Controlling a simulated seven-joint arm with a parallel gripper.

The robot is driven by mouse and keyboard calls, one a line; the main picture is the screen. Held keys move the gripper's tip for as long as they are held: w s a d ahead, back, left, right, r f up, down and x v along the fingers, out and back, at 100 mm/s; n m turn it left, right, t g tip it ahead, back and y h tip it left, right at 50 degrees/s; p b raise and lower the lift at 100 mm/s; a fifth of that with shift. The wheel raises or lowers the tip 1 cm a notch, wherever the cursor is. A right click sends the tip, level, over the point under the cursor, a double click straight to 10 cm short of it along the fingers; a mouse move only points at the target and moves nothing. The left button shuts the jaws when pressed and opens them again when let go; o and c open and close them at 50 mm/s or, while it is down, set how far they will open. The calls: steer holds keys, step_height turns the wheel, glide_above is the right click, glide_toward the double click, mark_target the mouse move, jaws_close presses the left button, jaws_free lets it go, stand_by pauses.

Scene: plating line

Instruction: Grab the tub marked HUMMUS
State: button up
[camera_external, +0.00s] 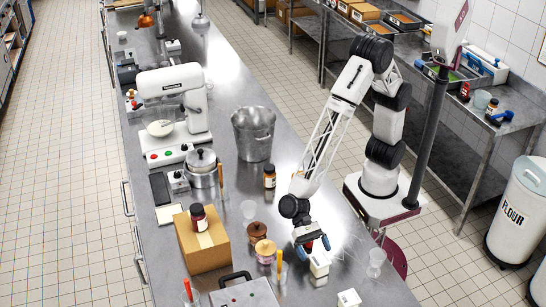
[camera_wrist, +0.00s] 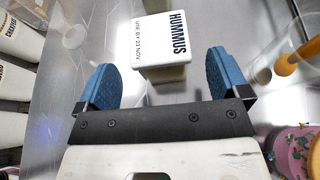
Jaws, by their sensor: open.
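The white tub marked HUMMUS (camera_wrist: 160,40) shows its label in the wrist view, with a use-by line beside the name. It lies just beyond and between the two blue fingertips of my gripper (camera_wrist: 161,78). The fingers are apart with nothing held between them. In the outside view my gripper (camera_external: 312,244) is low over the counter, close to a white tub (camera_external: 319,266) that appears to be the same one. The small tub label cannot be read there, and contact cannot be told.
Another white tub (camera_external: 348,298) stands nearer the front edge. A clear cup (camera_external: 376,262) is to the right. A pink-bodied jar (camera_external: 265,252), a brown-lidded jar (camera_external: 257,232) and a cardboard box (camera_external: 204,245) stand to the left. White labelled containers (camera_wrist: 18,85) show at the wrist view's left.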

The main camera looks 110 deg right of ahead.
mark_target(318, 258)
steer(key=shift+x, duration=2.5)
steer(key=c, duration=1.1)
